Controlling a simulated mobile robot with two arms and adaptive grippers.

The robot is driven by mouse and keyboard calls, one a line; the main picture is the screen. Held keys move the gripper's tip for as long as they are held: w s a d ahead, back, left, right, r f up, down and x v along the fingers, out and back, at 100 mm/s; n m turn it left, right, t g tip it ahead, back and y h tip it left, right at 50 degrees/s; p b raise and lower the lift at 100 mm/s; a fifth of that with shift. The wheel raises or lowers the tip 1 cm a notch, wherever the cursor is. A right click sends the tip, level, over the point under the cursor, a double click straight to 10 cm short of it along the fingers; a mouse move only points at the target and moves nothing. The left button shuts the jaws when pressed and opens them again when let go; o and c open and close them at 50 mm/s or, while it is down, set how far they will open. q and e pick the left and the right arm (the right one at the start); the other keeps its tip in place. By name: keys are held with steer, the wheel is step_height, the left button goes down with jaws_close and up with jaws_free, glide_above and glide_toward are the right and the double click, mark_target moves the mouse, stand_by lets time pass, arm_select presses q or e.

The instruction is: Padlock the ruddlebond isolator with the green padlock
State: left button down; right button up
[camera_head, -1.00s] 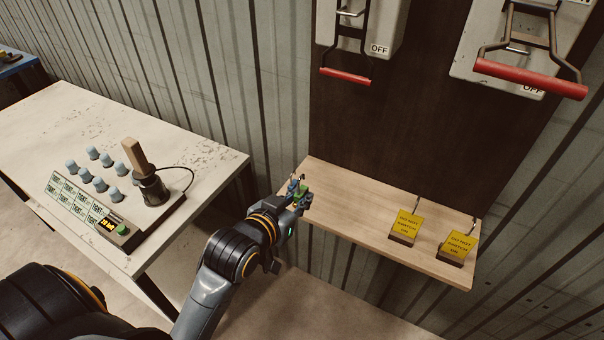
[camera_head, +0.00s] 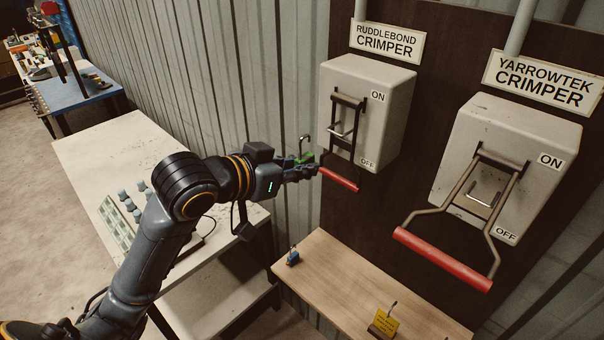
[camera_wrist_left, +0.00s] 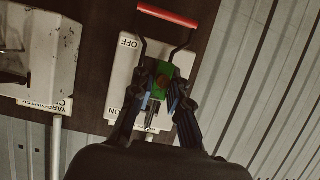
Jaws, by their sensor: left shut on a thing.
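The ruddlebond isolator (camera_head: 392,88) is a pale grey box on the dark board, under the RUDDLEBOND CRIMPER sign (camera_head: 387,42). Its lever hangs down, with the red grip (camera_head: 340,180) below the OFF label. My left gripper (camera_head: 308,168) is shut on the green padlock (camera_head: 304,157), just left of the lever. The padlock's shackle stands up and looks clear of the box. In the left wrist view, the green padlock (camera_wrist_left: 161,80) sits between the fingers (camera_wrist_left: 158,88), in front of the isolator (camera_wrist_left: 121,75). Whether it touches the lever cannot be told. My right gripper is out of view.
The yarrowtek isolator (camera_head: 507,160) is to the right, its red-gripped lever (camera_head: 442,259) sticking out. A white table (camera_head: 110,150) stands at left.

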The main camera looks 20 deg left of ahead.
mark_target(311, 155)
arm_select(q)
steer(key=shift+w, duration=0.5)
steer(key=shift+w+d, duration=0.1)
steer(key=shift+w, duration=0.25)
steer(key=w, duration=0.1)
steer(key=w+d, duration=0.1)
steer(key=w, duration=0.1)
steer(key=shift+w+d, duration=0.15)
steer(key=shift+d, duration=0.1)
steer(key=shift+w+d, duration=0.3)
steer(key=shift+w, duration=0.5)
steer(key=shift+w+d, duration=0.25)
steer(key=shift+w, duration=0.5)
steer(key=shift+f+b, duration=0.3)
steer(key=shift+f, duration=0.4)
steer(key=shift+s+f, duration=0.1)
steer(key=shift+f, duration=0.1)
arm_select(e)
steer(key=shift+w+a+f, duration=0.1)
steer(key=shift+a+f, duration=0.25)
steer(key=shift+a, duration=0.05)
